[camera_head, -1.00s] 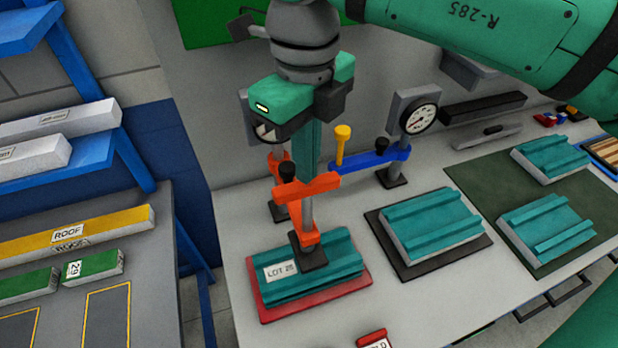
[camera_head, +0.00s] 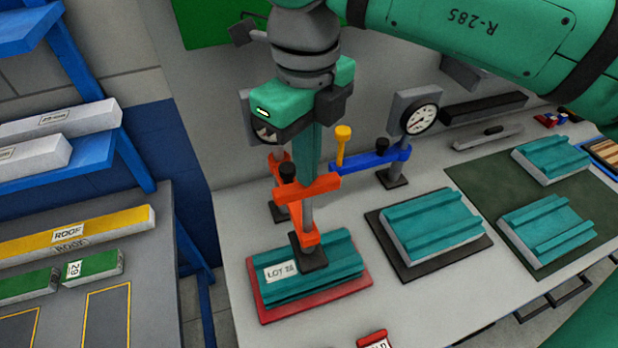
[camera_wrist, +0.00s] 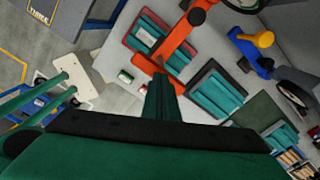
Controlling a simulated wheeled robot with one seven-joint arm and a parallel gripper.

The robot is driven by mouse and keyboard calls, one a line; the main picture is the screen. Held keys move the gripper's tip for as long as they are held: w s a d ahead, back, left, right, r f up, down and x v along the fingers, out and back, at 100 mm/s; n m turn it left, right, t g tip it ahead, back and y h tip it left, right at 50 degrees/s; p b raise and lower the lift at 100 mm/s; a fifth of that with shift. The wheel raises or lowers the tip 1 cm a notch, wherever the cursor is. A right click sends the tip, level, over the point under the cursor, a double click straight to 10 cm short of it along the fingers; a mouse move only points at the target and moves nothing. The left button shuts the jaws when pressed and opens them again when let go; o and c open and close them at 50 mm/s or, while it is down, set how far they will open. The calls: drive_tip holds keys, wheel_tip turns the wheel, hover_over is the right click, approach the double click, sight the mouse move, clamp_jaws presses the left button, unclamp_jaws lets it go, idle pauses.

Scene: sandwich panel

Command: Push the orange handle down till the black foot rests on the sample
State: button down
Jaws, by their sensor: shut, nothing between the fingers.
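The orange handle (camera_head: 320,187) is an arm with a black knob on the clamp at the left of the bench. Below it the black foot (camera_head: 314,259) is over the top of the teal ribbed sample (camera_head: 340,265), which carries a "LOT" label and lies on a red plate (camera_head: 318,303). I cannot tell if a thin gap is left under the foot. My gripper (camera_head: 308,172) is shut and empty, pointing down with its tips at the orange handle, partly hidden behind it. In the wrist view the fingers (camera_wrist: 162,85) end by the orange handle (camera_wrist: 148,68).
A blue clamp arm (camera_head: 375,159) with a yellow knob (camera_head: 342,134) stands just right, close to my gripper. A dial gauge (camera_head: 422,119) is behind it. Other teal panels (camera_head: 435,222) lie to the right. A red labelled block (camera_head: 374,339) is at the front edge.

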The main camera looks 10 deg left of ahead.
sight(307, 192)
drive_tip(key=shift+f, duration=3.25)
drive_tip(key=shift+r, duration=3.1)
